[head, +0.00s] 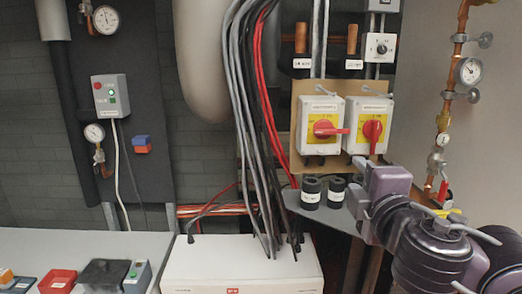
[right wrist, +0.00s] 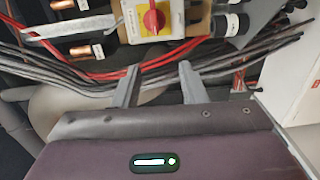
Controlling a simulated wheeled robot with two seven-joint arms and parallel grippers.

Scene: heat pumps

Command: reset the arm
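My right arm comes in from the lower right in the head view. Its gripper (head: 355,182) is in front of the panel, just below the right switch box. In the right wrist view the two fingers of this gripper (right wrist: 158,70) stand apart with nothing between them. The left rotary switch (head: 323,128) has its red handle lying level in the head view. A rotary switch with a red handle also shows in the right wrist view (right wrist: 153,20), beyond the fingertips. The right rotary switch (head: 372,129) has its handle upright. My left gripper is not in view.
Black, grey and red cables (head: 255,110) hang left of the switches into a white box (head: 240,266). Two black connectors (head: 311,193) stand below the switches. A copper pipe with gauges (head: 450,110) runs at the right. Small coloured boxes (head: 58,282) lie on the left counter.

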